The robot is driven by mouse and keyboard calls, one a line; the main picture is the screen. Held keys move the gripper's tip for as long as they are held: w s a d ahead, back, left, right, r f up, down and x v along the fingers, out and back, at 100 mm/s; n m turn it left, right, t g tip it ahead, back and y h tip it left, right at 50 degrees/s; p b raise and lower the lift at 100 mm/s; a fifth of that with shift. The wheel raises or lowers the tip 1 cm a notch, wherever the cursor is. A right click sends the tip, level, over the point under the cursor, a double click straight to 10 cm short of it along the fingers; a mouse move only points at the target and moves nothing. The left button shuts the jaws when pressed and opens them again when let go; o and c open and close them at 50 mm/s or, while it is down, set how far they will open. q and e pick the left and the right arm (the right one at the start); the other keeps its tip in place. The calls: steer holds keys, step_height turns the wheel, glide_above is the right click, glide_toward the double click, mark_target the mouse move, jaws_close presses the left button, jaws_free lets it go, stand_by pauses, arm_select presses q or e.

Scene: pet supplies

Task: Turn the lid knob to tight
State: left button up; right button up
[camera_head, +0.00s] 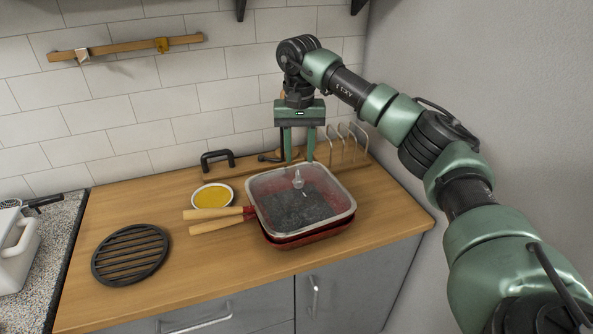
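A square red pan (340,231) with a see-through lid (265,186) on top stands on the wooden counter (175,262). The small pale lid knob (298,180) sticks up near the middle of the lid. Its setting is too small to read. My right gripper (299,158) points down, with its two green fingers apart and nothing visible between them. In the picture the fingertips are just above the knob; I cannot tell the exact gap in depth. My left gripper is not in view.
Two wooden handles (213,213) stick out to the left of the pan. A yellow-filled dish (212,196), a black round grate (131,254) and a black handled object (216,160) lie to the left. A wire rack (350,145) stands behind.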

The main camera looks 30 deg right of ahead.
mark_target(298, 177)
step_height(298, 177, down, 6)
steer(key=shift+r+p, duration=0.25)
steer(key=shift+p, duration=0.4)
steer(key=shift+f, duration=0.6)
jaws_close()
